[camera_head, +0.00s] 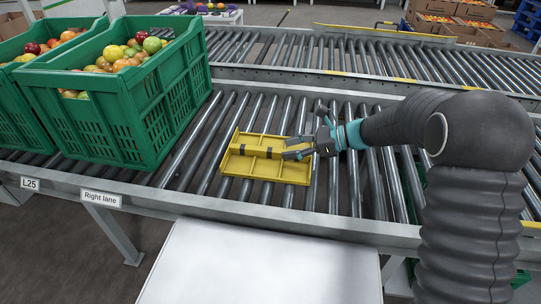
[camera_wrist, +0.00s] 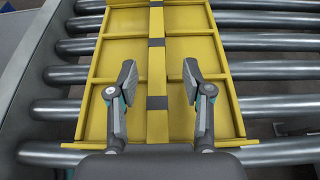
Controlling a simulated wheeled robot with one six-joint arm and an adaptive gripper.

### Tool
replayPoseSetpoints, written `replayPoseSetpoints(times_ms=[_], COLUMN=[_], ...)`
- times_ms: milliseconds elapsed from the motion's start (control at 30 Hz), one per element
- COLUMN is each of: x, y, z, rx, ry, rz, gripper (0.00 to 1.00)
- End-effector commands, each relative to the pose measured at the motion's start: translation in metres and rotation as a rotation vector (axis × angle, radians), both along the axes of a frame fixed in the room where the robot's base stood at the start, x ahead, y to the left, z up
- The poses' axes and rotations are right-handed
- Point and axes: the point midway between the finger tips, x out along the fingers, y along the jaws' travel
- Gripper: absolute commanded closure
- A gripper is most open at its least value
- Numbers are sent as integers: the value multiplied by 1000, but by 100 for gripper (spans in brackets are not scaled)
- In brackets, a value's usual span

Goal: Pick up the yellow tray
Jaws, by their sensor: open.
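The yellow tray (camera_head: 266,170) lies on the rollers of the near conveyor, in the middle of the head view. It has shallow compartments and a raised central bar with dark bands. It fills the middle of the wrist view (camera_wrist: 190,48). My gripper (camera_head: 296,147) is over the tray's right part in the head view. In the wrist view my gripper (camera_wrist: 158,82) is open, with one finger on each side of the central bar (camera_wrist: 157,70). Gaps show between both fingers and the bar. Whether the fingertips touch the tray floor is unclear.
The conveyor's metal side rail (camera_head: 200,207) runs in front. Bare rollers (camera_head: 385,180) lie right of the tray. A second conveyor (camera_head: 380,60) runs behind.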

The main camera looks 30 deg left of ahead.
Motion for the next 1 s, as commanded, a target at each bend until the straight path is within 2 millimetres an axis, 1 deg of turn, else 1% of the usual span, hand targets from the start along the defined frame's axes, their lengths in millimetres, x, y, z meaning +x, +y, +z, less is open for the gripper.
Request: replayPoseSetpoints(times_ms=[100,233,467,500,567,600,700,1000], x=[-9,-13,-13,-13,-13,-13,-13,-13], y=[15,29,31,31,31,31,31,31], z=[-9,-14,-16,-16,-16,-16,-15,-15], rx=[-1,0,-1,0,-1,-1,0,1], ry=[0,-1,-1,-2,-1,-1,-2,-2], rz=[4,4,0,1,0,0,1,1], gripper=[50,50,50,52,68,78,100,100])
